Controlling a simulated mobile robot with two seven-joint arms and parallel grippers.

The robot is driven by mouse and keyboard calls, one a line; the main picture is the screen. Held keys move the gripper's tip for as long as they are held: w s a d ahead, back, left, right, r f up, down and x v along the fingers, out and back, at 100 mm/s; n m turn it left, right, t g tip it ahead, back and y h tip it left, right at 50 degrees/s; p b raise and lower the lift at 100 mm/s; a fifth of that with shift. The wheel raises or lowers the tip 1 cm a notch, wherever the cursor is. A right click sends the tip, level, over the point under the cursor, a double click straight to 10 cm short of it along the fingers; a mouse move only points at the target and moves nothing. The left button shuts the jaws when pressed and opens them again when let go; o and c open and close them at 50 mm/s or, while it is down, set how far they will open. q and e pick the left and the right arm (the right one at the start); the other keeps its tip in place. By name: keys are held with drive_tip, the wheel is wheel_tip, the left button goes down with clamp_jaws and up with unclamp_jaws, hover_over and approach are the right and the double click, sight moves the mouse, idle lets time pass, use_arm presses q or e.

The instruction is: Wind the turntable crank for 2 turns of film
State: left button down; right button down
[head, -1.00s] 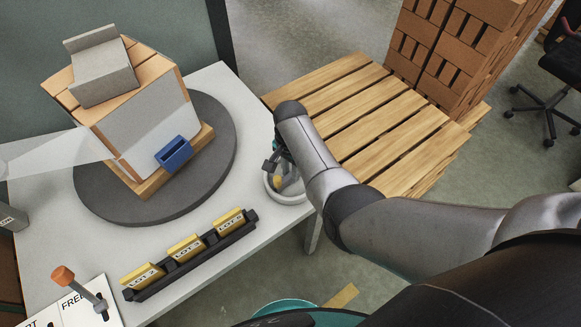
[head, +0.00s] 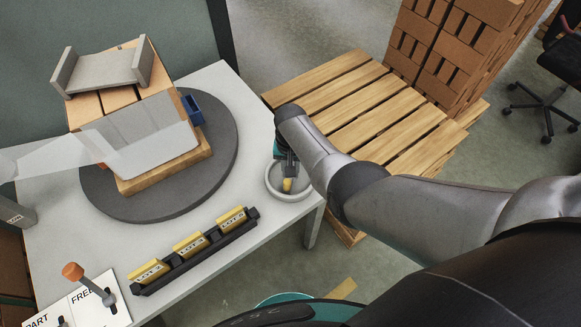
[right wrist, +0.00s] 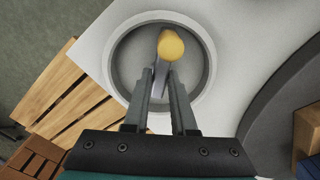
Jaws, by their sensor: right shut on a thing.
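The crank is a round pale dish (head: 288,196) with a yellow knob (head: 287,185) at the table's right edge; both also show in the right wrist view, the dish (right wrist: 117,68) and the knob (right wrist: 171,45). My right gripper (right wrist: 161,75) is shut on the crank handle just below the knob; in the head view my arm partly hides it. A translucent film strip (head: 60,156) runs from the left onto the load's front. My left gripper is not in view.
A black rack (head: 205,255) with yellow lot blocks lies along the table's front. A lever with an orange knob (head: 72,271) stands on a labelled plate at lower left. A slatted pallet (head: 370,110) and stacked bricks (head: 435,60) stand to the right.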

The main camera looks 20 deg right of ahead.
drive_tip(key=n, duration=0.4)
drive_tip(key=shift+p, duration=0.35)
drive_tip(key=n, duration=0.6)
drive_tip(key=shift+n, duration=0.3)
drive_tip(key=n, duration=0.4)
drive_tip(key=shift+p, duration=0.3)
drive_tip(key=n, duration=0.6)
drive_tip(key=shift+n, duration=2.8)
